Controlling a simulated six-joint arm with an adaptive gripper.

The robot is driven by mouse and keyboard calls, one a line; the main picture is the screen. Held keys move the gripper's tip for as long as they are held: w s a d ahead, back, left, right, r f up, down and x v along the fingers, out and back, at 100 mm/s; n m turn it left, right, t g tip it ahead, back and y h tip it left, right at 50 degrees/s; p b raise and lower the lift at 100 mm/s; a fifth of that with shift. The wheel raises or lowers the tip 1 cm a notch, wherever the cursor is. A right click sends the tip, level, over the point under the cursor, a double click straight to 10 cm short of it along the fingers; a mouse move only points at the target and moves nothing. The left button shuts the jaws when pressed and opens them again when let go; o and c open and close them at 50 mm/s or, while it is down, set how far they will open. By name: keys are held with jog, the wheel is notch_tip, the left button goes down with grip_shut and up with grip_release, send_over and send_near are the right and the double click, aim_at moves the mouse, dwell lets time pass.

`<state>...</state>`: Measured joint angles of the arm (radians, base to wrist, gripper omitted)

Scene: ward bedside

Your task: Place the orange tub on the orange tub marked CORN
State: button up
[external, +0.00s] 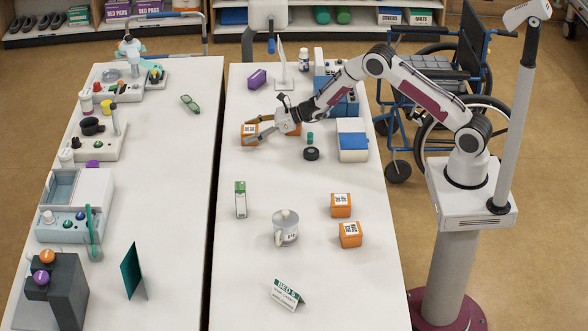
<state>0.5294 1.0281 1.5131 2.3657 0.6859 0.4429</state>
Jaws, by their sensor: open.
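Several orange tubs with white labels stand on the right-hand table. One orange tub (250,129) is at the table's left side, at the fingertips of my gripper (253,134). My gripper is open, its fingers reaching left with this tub between or just beyond them; I cannot tell whether they touch it. Another orange tub (294,129) is partly hidden behind my gripper. Two more orange tubs, one farther back (341,211) and one nearer (350,241), stand close together at the right. The label print is too small to read surely, so I cannot tell which is marked CORN.
A lidded mug (286,236), a green-white carton (240,199) and a BED sign (286,294) stand towards the front. A black round knob (311,154) and a white-blue box (352,141) are right of my gripper. A gap separates the left table (165,190).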

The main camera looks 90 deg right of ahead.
aim_at(251, 129)
jog(key=shift+c, duration=0.4)
jog(key=c, duration=1.4)
jog(key=shift+o, duration=0.2)
jog(key=shift+r, duration=0.15)
jog(key=shift+r, duration=4.9)
